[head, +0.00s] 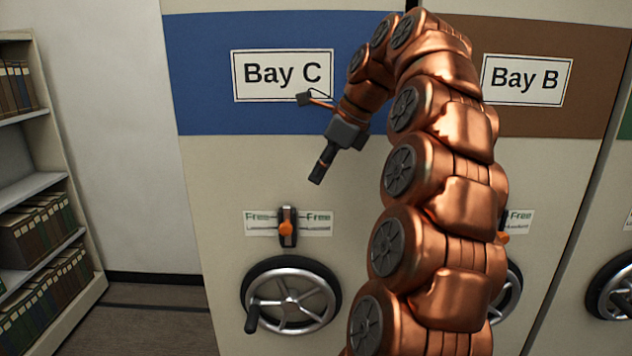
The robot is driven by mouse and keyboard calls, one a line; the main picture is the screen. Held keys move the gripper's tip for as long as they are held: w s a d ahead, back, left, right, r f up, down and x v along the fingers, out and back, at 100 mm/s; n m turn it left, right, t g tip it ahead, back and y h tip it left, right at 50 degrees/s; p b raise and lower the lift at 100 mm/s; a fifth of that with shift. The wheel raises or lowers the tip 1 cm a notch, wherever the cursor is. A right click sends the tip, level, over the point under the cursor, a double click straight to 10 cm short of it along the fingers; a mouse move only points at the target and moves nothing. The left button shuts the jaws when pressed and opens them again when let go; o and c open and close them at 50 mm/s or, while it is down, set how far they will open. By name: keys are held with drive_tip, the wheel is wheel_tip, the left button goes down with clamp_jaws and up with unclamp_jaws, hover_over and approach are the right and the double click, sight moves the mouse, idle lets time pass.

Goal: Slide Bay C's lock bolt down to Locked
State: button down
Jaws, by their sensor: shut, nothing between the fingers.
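The Bay C lock bolt (287,228) is an orange knob on a dark upright slot plate. It sits at about the middle of the slot, below the "Free" wording. The label plate (318,217) reads "Free" on both sides of the slot; its lower line is too small to read. The Bay C sign (283,75) is on the blue band above. My gripper (317,180) is shut and empty, pointing down and left. In the picture it is above and slightly right of the bolt, apart from it.
A handwheel (290,303) with a dark crank handle is below the bolt. The Bay B sign (526,80) is to the right, and my arm hides much of that bay's front. A bookshelf (40,200) stands at the left. Open floor (150,315) lies between it and Bay C.

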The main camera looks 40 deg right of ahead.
wheel_tip(320, 180, down, 3)
drive_tip(key=w+b, duration=0.1)
drive_tip(key=b, duration=0.2)
hover_over(288, 225)
drive_tip(key=s+d, duration=0.2)
drive_tip(key=shift+f, duration=2.3)
drive_tip(key=shift+p+x, duration=0.85)
drive_tip(key=shift+x, duration=0.9)
drive_tip(key=shift+s+a, duration=0.1)
drive_tip(key=shift+a, duration=0.05)
drive_tip(key=shift+f+b, duration=0.7)
drive_tip(key=shift+f, duration=1.25)
drive_tip(key=shift+s, duration=0.1)
